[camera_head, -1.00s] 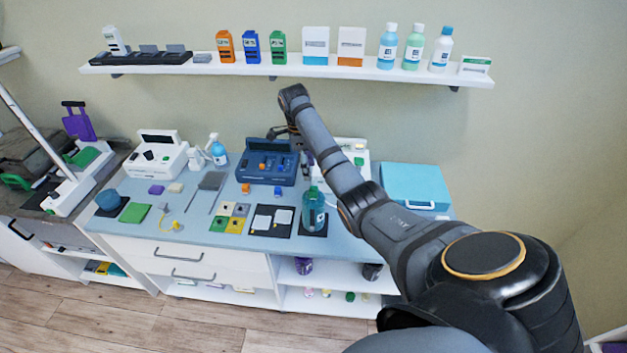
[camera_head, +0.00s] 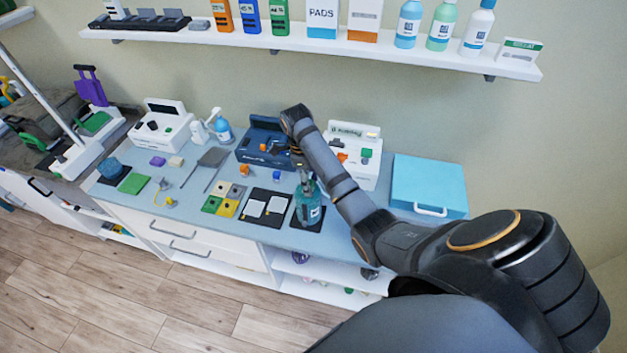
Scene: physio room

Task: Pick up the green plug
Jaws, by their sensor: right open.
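A small green block that looks like the green plug (camera_head: 367,153) sits on the front of the white device (camera_head: 358,172) at the back right of the counter. An orange plug (camera_head: 342,157) sits to its left on the same device. My right arm reaches in from the right, and its wrist is over the blue device. My right gripper (camera_head: 301,166) is small and dark, above the green pump bottle (camera_head: 307,207) and left of the green block. It is open, and I see nothing held in it. My left gripper is out of view.
The blue device (camera_head: 262,148) stands behind my right gripper. A turquoise case (camera_head: 428,182) lies right of the white device. Loose orange (camera_head: 243,170) and blue (camera_head: 277,176) pieces lie on the counter. A wall shelf (camera_head: 400,52) with boxes and bottles hangs above.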

